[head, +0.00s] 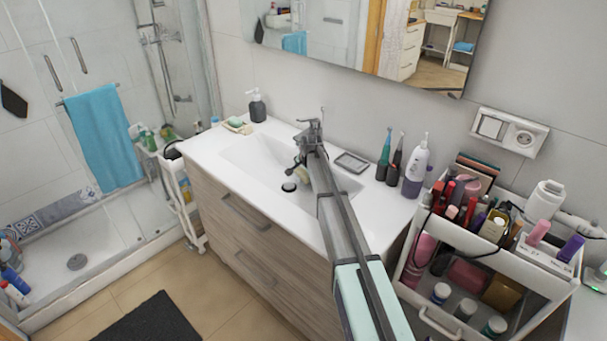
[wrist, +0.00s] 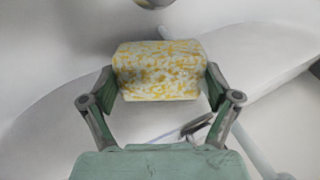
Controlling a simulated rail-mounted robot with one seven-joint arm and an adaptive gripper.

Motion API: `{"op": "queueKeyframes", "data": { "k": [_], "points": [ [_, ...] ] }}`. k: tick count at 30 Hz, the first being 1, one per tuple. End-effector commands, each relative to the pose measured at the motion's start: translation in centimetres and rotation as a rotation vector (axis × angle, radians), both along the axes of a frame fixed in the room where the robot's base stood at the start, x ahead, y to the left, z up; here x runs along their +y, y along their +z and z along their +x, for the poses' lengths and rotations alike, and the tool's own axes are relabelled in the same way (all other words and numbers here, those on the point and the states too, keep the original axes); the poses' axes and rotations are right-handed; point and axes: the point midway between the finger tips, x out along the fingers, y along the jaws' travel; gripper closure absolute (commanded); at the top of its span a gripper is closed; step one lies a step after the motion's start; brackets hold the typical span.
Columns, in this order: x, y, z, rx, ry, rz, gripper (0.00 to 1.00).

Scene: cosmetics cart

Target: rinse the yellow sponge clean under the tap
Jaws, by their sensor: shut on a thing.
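My gripper (wrist: 158,92) is shut on the yellow sponge (wrist: 157,70), with one finger on each side of it. The sponge's visible face is mottled yellow and whitish; I cannot tell whether the pale patches are dirt or foam. In the head view my arm reaches over the basin (head: 255,155), and the sponge (head: 303,173) shows only as a small yellowish bit beside the arm. The tap (head: 312,128) stands at the basin's back edge, partly hidden by my arm. A rounded metal end (wrist: 153,2) shows just beyond the sponge in the wrist view. No water stream is visible.
A soap dish (head: 237,126) and pump bottle (head: 257,105) stand at the left.

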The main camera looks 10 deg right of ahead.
Motion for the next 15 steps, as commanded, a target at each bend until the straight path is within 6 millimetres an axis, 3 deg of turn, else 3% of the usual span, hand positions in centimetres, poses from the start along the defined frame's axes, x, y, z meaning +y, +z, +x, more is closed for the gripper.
{"op": "queueKeyframes", "data": {
  "k": [15],
  "points": [
    [0.27,-0.01,-1.00,0.001,0.000,0.001,0.45]
  ]
}}
